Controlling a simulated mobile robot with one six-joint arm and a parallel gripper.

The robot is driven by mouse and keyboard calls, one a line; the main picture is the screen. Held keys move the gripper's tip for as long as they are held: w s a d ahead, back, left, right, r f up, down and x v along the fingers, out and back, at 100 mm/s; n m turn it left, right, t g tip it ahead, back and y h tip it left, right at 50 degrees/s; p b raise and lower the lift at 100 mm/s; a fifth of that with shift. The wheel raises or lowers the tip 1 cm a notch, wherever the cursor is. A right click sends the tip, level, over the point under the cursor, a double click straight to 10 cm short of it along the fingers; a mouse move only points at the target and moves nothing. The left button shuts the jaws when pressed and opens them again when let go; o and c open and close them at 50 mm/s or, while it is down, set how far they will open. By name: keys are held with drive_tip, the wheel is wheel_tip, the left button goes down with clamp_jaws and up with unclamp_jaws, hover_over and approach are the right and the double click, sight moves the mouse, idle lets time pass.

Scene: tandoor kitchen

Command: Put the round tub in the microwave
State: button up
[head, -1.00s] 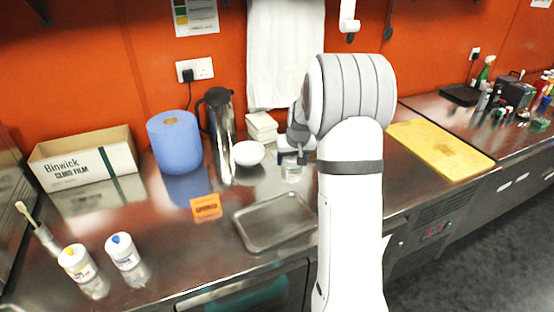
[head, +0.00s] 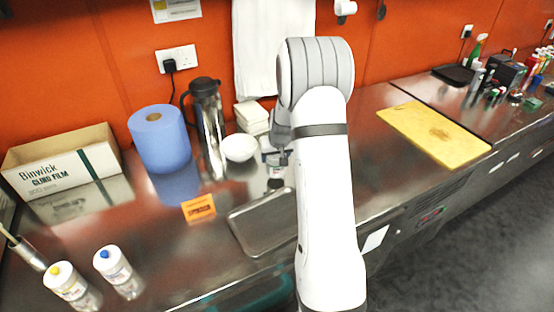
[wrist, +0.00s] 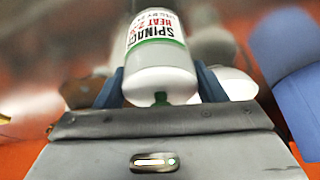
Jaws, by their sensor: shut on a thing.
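The round tub (wrist: 160,65) is white with a green band and a label that reads "SPINACH" and "HEAT". It fills the middle of the wrist view, held between the blue-grey fingers of my gripper (wrist: 160,88). My gripper is shut on it. In the head view my gripper (head: 275,160) is above the steel counter, just right of the white bowl, and my arm partly covers it. The tub is small and hard to make out there. I see no microwave in either view.
A white bowl (head: 239,148), steel jug (head: 207,130), blue paper roll (head: 159,140) and cling film box (head: 65,165) stand on the counter. A metal tray (head: 262,225) lies in front of my gripper. A yellow board (head: 434,131) lies to the right.

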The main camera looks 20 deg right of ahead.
wheel_tip(320, 180, down, 2)
drive_tip(key=shift+w+f, duration=0.1)
drive_tip(key=shift+f, duration=0.15)
drive_tip(key=shift+f, duration=0.1)
drive_tip(key=o, duration=1.2)
drive_tip(key=shift+c, duration=0.2)
